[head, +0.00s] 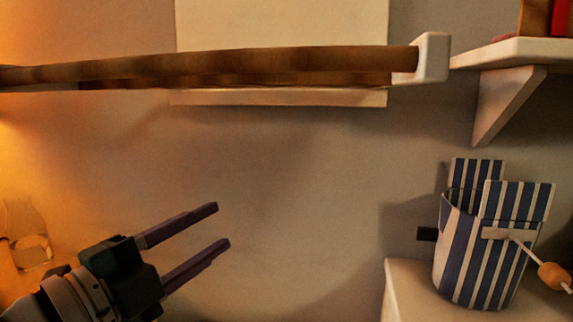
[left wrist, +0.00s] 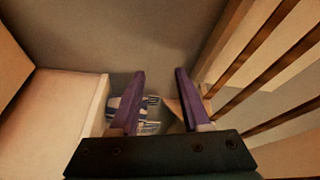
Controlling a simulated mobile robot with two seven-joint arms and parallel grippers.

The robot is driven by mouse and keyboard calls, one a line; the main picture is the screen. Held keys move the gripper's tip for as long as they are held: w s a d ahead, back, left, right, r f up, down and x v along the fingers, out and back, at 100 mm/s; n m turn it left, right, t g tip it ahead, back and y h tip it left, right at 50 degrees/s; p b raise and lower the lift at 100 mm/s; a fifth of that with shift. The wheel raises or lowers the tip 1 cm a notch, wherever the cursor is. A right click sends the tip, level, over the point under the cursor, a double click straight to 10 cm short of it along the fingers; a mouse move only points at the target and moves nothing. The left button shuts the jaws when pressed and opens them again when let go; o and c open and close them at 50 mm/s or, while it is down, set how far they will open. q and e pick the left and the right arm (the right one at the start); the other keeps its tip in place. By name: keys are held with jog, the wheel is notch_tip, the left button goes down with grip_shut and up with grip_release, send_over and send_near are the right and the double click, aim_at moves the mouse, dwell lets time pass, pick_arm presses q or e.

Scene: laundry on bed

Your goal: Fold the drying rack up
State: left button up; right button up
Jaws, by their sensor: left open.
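The drying rack (head: 250,64) shows in the head view as brown wooden bars running nearly level across the top, seen edge-on. A white end piece (head: 433,57) sits at its right end. In the left wrist view the rack's wooden slats (left wrist: 267,72) run slanting along the right side. My left gripper (head: 220,226) is open and empty, below the rack at the lower left, its purple fingers pointing right and slightly up. It is apart from the rack in the head view. My right gripper is not in view.
A blue-and-white striped bin (head: 465,250) stands on a pale cabinet (head: 400,290) at lower right. A white shelf (head: 515,51) with a bracket is at upper right. A glass jar (head: 30,240) is at far left. Bare wall fills the middle.

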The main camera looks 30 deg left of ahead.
pick_arm(q)
jog(key=s+r+m+t+h, duration=0.3)
jog(key=r+m+h, duration=0.6)
jog(key=m, duration=0.4)
jog(key=m+g+h, duration=1)
jog(key=m+h, duration=0.3)
jog(key=m, duration=0.3)
send_near(143, 68)
jog(key=shift+m+g, duration=0.3)
jog(key=p+x, duration=0.1)
jog(key=x, duration=0.2)
jog(key=p+x, duration=0.2)
jog(key=x, duration=0.1)
jog(key=a+p+x, duration=0.1)
jog(key=p+x, duration=0.1)
jog(key=x, duration=0.1)
jog(key=shift+w+r, duration=0.35)
jog(key=shift+r, duration=0.05)
jog(key=shift+w+d+r, duration=0.1)
jog(key=shift+d+r, duration=0.05)
jog(key=shift+d, duration=0.2)
jog(key=shift+c, duration=0.2)
grip_shut()
